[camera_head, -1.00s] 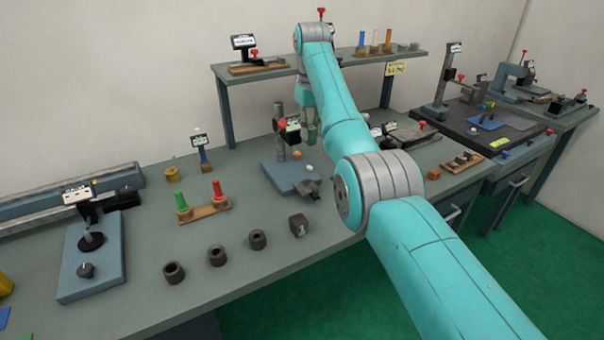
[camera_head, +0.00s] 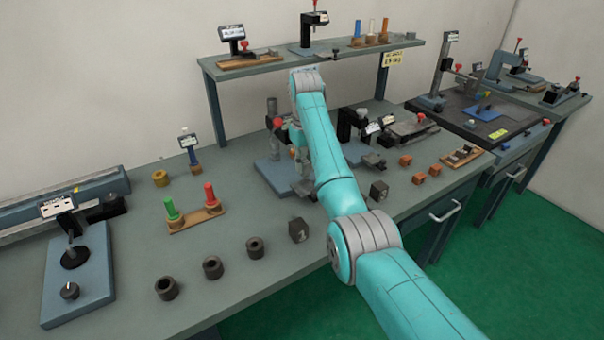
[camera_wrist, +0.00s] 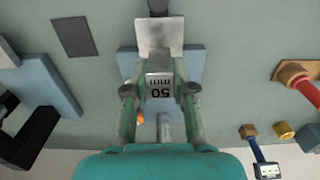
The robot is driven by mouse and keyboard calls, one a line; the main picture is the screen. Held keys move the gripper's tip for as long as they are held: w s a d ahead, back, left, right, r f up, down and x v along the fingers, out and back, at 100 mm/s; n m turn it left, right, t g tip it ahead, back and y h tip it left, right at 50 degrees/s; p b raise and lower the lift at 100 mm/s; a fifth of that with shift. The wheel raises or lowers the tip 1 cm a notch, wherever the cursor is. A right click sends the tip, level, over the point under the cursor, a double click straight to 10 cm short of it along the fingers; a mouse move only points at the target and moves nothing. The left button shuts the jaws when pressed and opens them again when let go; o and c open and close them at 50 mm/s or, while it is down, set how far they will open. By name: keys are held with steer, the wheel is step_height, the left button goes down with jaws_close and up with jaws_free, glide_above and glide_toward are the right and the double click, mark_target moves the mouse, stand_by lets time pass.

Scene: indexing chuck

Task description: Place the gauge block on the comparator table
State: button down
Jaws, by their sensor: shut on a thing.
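My gripper (camera_wrist: 160,75) is shut on a grey gauge block (camera_wrist: 160,88) marked 50, seen between the green fingers in the wrist view. Behind the block lie a blue base plate (camera_wrist: 190,62) and a pale metal square (camera_wrist: 159,36). In the head view my gripper (camera_head: 298,158) is low over the blue base plate (camera_head: 268,174), in front of a grey post with a red knob (camera_head: 277,122). My arm partly covers this stand there, and I cannot make out the block. I cannot tell whether the block touches anything below.
A black stand (camera_head: 346,124) is close right of my arm. A wooden rack (camera_head: 196,218) with green and red pegs stands left. A blue-based gauge stand (camera_head: 80,275) is further left.

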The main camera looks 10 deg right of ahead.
mark_target(304, 175)
steer(key=shift+f, duration=2.2)
steer(key=shift+f, duration=0.15)
steer(key=c, duration=1)
jaws_free()
steer(key=shift+o, duration=0.2)
step_height(304, 175, up, 12)
steer(key=shift+r, duration=0.15)
